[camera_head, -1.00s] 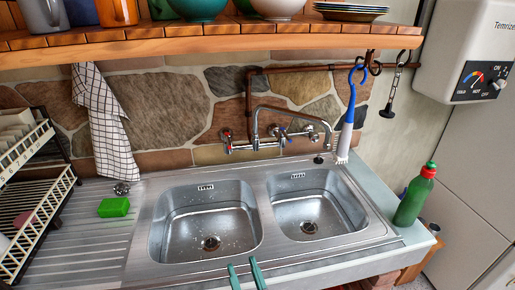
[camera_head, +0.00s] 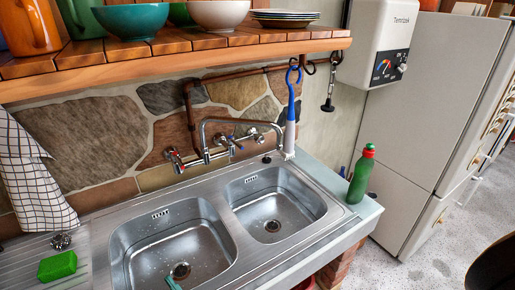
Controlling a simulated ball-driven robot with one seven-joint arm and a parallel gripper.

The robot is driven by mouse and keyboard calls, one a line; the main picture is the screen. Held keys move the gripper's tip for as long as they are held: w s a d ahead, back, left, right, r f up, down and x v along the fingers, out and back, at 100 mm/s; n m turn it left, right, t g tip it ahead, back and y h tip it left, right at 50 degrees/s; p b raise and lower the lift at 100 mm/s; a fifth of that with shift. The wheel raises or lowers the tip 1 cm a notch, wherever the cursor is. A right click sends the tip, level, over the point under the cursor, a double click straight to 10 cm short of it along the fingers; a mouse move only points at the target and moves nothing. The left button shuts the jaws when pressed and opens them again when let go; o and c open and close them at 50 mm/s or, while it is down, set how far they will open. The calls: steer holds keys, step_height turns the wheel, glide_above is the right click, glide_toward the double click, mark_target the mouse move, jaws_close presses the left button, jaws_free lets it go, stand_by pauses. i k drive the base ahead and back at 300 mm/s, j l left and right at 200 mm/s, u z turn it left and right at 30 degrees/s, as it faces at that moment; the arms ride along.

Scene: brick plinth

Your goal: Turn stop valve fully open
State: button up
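I cannot make out a stop valve for certain in this view. A copper pipe (camera_head: 187,100) runs along the stone wall behind the sink and drops towards the tap. The chrome mixer tap (camera_head: 205,154) has handles with red and blue marks, and its spout arches to the right. My gripper (camera_head: 172,284) shows only as one teal tip at the bottom edge, over the left basin. The rest of it is out of frame, so its opening does not show.
The steel double sink (camera_head: 226,222) fills the middle. A green bottle (camera_head: 361,177) stands on the counter at right, and a green sponge (camera_head: 57,266) lies at left. A wooden shelf (camera_head: 170,70) overhangs the tap. A blue-handled brush (camera_head: 291,110) hangs from it. Open floor (camera_head: 430,265) lies at right.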

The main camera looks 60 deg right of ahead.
mark_target(259, 138)
steer(key=i+l+z, duration=0.15)
steer(key=l, duration=0.15)
steer(key=i+l+z, duration=0.2)
steer(key=l+z, duration=0.1)
steer(key=l, duration=0.4)
steer(key=i+l, duration=0.15)
steer(key=l, duration=0.3)
steer(key=i+l+z, duration=0.15)
steer(key=l, duration=0.3)
steer(key=k+l, duration=0.05)
